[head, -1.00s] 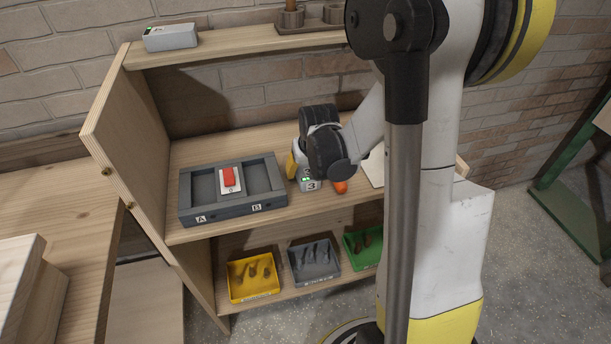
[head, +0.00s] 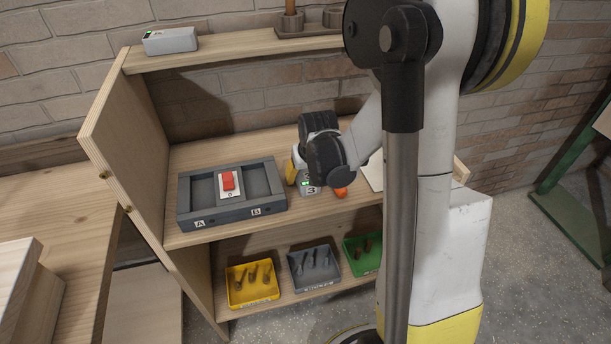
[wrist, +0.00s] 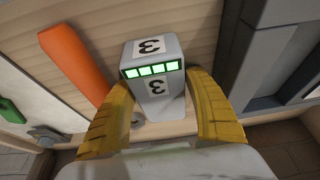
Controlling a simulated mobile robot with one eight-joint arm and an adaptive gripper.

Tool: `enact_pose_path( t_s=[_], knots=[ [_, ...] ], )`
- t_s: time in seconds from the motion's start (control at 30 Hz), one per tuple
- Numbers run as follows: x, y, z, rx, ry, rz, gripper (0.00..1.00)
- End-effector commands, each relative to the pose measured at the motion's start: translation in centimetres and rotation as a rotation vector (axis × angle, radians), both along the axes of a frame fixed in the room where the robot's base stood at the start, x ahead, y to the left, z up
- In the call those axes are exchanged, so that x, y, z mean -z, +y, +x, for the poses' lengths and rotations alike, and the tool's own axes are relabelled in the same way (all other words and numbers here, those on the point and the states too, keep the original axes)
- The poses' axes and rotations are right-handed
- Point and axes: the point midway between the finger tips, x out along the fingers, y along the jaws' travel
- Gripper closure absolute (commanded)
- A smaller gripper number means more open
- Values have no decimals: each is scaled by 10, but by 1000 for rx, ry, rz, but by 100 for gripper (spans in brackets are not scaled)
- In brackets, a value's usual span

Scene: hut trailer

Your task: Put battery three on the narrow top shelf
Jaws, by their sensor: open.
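Battery three is a light grey block with a "3" label and a lit green bar. It stands upright on the middle shelf in the head view (head: 309,189) and in the wrist view (wrist: 156,90). My gripper (wrist: 158,85) is open, with its yellow fingers on either side of the battery. Contact between fingers and battery is hard to tell. In the head view, my dark wrist hides part of the battery. The narrow top shelf (head: 235,47) runs above, along the brick wall.
A grey battery-like block (head: 170,41) lies at the top shelf's left; holders (head: 305,27) stand farther right. A grey tray (head: 233,206) marked A and B, with a red switch, sits left of battery three. An orange item (head: 340,192) lies close right. Small bins (head: 252,284) are below.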

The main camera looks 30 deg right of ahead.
Motion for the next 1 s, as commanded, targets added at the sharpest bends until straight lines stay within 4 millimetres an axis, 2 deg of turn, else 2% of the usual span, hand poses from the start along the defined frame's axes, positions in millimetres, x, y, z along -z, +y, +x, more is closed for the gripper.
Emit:
enact_pose_path(
  t_s=[0.07,0.1,0.27,0.57,0.77,1.0],
  knots=[
    [0,0,0,0,0,0,37],
    [0,0,0,0,0,0,42],
    [0,0,0,0,0,0,90],
    [0,0,0,0,0,0,90],
    [-8,0,0,0,0,0,90],
    [-51,0,0,0,0,0,90]
  ],
)
